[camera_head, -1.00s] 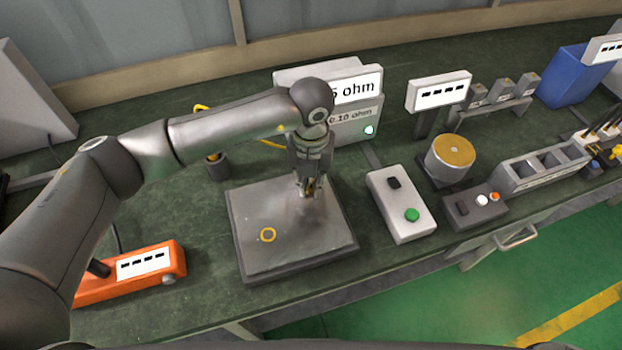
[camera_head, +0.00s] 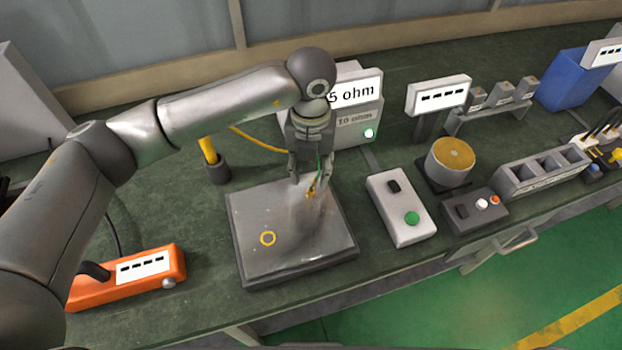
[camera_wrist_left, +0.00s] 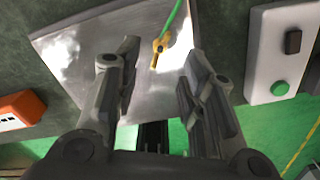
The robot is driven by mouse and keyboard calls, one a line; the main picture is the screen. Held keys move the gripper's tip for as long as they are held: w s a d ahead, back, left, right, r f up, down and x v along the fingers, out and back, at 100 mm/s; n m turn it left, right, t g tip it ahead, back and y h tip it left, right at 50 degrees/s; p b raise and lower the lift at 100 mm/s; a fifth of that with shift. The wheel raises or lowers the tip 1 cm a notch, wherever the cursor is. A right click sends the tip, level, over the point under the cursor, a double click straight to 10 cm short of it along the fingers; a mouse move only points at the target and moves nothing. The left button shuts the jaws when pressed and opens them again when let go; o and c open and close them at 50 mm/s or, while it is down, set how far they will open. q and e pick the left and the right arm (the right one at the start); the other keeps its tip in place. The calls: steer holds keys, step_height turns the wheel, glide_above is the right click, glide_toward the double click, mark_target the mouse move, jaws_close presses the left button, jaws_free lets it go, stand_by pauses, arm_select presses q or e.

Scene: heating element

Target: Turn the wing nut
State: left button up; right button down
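A small gold-yellow piece, which looks like the wing nut (camera_head: 311,190), is at the right rear part of a grey metal plate (camera_head: 290,255). A green wire runs to it. In the left wrist view the gold piece (camera_wrist_left: 157,52) shows two prongs, with the green wire (camera_wrist_left: 175,18) beside it. My left gripper (camera_head: 310,180) is above the plate, pointing down. Its fingers are apart on either side of the gold piece, and in the left wrist view the gripper (camera_wrist_left: 162,65) holds nothing. My right gripper is out of view.
A control box with a green button (camera_head: 411,218) stands right, an orange device (camera_head: 130,280) left.

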mark_target(311, 190)
arm_select(q)
step_height(311, 190, up, 6)
steer(key=shift+r, duration=0.2)
